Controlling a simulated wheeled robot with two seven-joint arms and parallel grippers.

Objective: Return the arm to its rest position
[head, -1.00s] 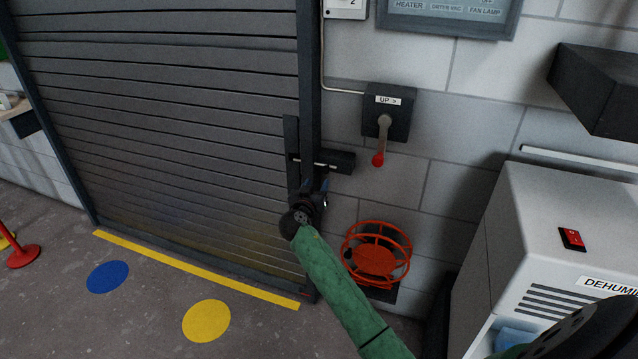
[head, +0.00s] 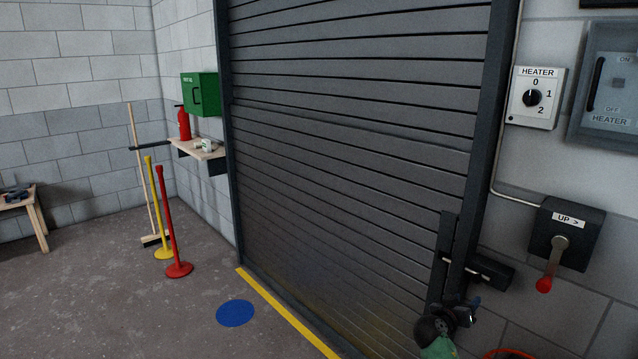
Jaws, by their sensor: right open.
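My right gripper (head: 467,312) is low in the head view, at the right edge of the grey roller shutter (head: 350,150). It is open, and I see nothing between its fingers. Part of my green arm shows below it at the bottom edge. A dark bolt latch (head: 490,268) on the shutter's frame is just above the gripper. I cannot tell whether they touch. My left gripper is not in view.
Right of the shutter are an UP switch box (head: 567,235) with a red-tipped lever, and a heater dial (head: 535,97). A red post (head: 168,215), a yellow post (head: 154,200) and a broom (head: 138,160) stand left.

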